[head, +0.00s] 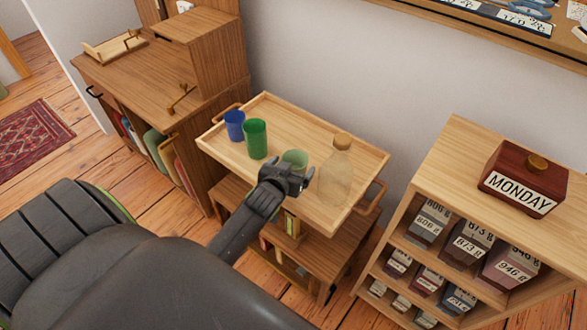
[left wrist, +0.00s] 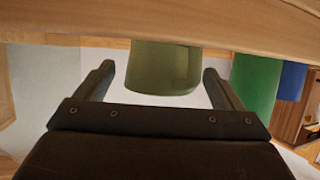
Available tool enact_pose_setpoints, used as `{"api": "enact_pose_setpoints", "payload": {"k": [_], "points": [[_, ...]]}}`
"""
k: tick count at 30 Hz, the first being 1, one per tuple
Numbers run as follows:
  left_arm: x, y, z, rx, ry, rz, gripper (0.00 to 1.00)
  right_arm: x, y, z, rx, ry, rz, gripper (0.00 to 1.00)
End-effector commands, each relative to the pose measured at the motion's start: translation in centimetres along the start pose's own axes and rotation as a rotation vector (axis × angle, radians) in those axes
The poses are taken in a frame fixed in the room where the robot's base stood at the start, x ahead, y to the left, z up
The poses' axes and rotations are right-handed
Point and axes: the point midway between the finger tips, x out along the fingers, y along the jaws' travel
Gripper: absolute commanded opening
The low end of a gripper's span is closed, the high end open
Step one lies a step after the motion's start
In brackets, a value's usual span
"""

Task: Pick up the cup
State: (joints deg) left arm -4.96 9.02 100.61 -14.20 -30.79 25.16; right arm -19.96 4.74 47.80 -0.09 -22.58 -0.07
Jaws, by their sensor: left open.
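A pale green cup (head: 295,158) stands upright on the tray of a wooden cart. My left gripper (head: 288,174) is open and empty at the near side of this cup and hides its lower part in the head view. In the left wrist view, which appears upside down, the pale green cup (left wrist: 166,66) shows between my two spread fingers; contact cannot be made out. A darker green cup (head: 256,138) and a blue cup (head: 234,125) stand to its left on the tray. My right gripper is not in view.
A clear bottle (head: 335,176) with a cork-coloured top stands just right of the pale green cup. The cart's tray (head: 290,108) has a raised rim, with free room behind the cups. A shelf unit (head: 450,150) stands to the right, a cabinet (head: 140,75) to the left.

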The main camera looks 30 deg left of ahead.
Motion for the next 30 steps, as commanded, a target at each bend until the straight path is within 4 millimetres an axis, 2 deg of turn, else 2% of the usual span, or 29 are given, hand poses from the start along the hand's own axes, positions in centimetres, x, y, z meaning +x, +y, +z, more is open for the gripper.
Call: {"api": "enact_pose_setpoints", "payload": {"k": [4,13,25,30], "points": [[1.7,0.0,0.1,0.000,0.001,0.001,0.89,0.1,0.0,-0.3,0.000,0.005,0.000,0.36],[2.1,0.0,0.0,0.000,0.000,0.002,0.89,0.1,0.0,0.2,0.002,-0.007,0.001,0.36],[2.0,0.0,0.0,0.000,0.000,0.002,0.37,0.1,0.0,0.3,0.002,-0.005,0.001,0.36],[2.0,0.1,0.0,0.000,0.002,0.002,0.37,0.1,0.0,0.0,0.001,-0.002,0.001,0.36]]}}
